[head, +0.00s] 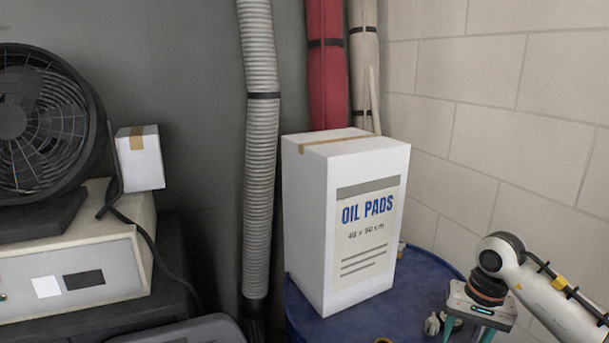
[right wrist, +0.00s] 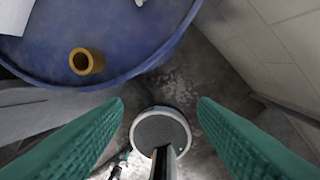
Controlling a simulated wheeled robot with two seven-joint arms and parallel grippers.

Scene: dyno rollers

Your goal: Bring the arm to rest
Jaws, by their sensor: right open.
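My right arm comes in from the right in the head view, with its right gripper (head: 467,335) pointing down at the right side of the blue drum (head: 425,287). Its teal fingers are cut off by the lower picture edge. In the right wrist view the gripper (right wrist: 160,104) is open, with its two fingers wide apart and nothing held between them. The blue drum's rim (right wrist: 140,68) lies beyond the fingers at the upper left. My left gripper is not in view.
A tall white oil pads box (head: 345,225) stands on the drum. A yellow ring (right wrist: 87,61) lies on the drum top in the right wrist view. A pale block wall (head: 500,140) stands close on the right. A fan (head: 40,125) is at far left.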

